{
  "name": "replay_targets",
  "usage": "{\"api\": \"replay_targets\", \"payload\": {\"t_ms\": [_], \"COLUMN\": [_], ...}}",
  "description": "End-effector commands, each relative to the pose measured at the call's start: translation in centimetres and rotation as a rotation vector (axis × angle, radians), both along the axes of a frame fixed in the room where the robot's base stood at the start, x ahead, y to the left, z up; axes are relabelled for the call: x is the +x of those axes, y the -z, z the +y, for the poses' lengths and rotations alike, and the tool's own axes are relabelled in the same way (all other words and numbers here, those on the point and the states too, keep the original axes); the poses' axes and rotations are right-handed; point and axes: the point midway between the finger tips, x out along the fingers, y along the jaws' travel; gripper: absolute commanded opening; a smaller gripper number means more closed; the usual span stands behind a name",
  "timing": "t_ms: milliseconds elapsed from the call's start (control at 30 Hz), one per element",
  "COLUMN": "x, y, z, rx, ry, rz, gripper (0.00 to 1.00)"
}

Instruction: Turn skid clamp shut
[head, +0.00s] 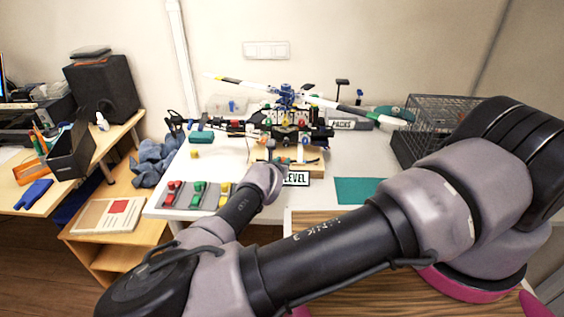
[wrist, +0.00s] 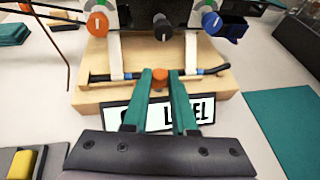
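In the wrist view, an orange knob (wrist: 161,84), which I take for the skid clamp, stands at the middle of the dark skid bar (wrist: 108,77). My gripper (wrist: 161,75) has two green fingers, one on each side of the knob. The gap between them is narrow and the knob fills it, so the gripper looks shut on the knob. The bar runs across a wooden block (wrist: 86,97) below the model helicopter (head: 290,122). In the head view my arm hides part of the block and the gripper is hard to make out.
A "LEVEL" sign (wrist: 203,112) leans at the block's front, partly behind my fingers. Orange, black and blue knobs sit above the bar. A green mat (head: 358,190) lies at right, a wire cage (head: 425,125) behind it. Red, green and yellow pieces (head: 198,194) stand at front left.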

Motion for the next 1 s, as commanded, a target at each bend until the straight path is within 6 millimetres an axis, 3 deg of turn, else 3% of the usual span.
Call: {"api": "replay_targets", "payload": {"t_ms": [467, 1000], "x": [0.0, 0.7], "y": [0.0, 0.0], "z": [0.3, 1.2], "rx": [0.007, 0.010], "ry": [0.076, 0.515], "rz": [0.003, 0.006], "gripper": [0.00, 0.00]}}
